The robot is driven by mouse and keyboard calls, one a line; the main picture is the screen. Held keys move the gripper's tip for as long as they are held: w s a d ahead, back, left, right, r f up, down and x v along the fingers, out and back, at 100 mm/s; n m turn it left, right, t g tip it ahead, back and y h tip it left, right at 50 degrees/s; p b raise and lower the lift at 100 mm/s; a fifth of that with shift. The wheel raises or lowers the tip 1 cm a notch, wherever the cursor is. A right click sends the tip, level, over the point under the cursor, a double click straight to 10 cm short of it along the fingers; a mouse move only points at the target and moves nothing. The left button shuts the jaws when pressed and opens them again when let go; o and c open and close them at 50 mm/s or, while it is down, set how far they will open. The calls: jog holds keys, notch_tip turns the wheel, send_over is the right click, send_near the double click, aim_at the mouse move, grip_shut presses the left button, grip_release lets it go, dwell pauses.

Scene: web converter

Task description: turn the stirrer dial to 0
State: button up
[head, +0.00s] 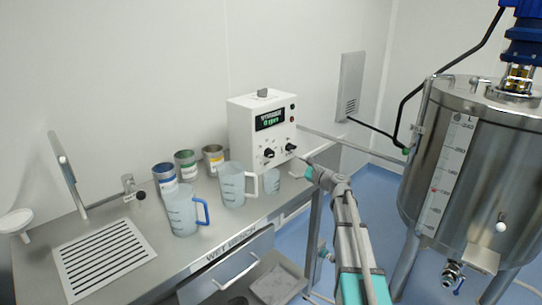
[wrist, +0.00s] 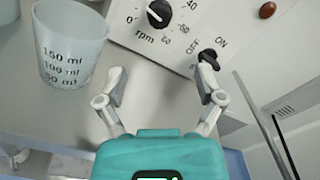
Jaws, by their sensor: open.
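The stirrer control box (head: 246,130) is white and stands on the steel bench, with a green-lit display whose text is too small to read surely. Its black stirrer dial (head: 268,153) is at the lower left of the front. In the wrist view the dial (wrist: 158,12) is cut by the top edge, above the "rpm" label, with the 0 mark to its left. I cannot tell its setting surely. My gripper (wrist: 162,74) is open and empty below the dial, its right fingertip near the black ON/OFF switch (wrist: 208,57).
A measuring cup (wrist: 72,45) stands left of my gripper. A red-brown lamp (wrist: 267,10) is on the panel. A steel tank (head: 465,180) stands at the right.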

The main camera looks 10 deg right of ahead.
aim_at(273, 154)
jog(key=x, duration=1.3)
jog(key=shift+w+a, duration=0.25)
jog(key=shift+w, duration=0.1)
jog(key=c, duration=1.1)
jog(key=shift+c, duration=0.2)
jog(key=shift+n, duration=0.4)
jog(key=n, duration=1)
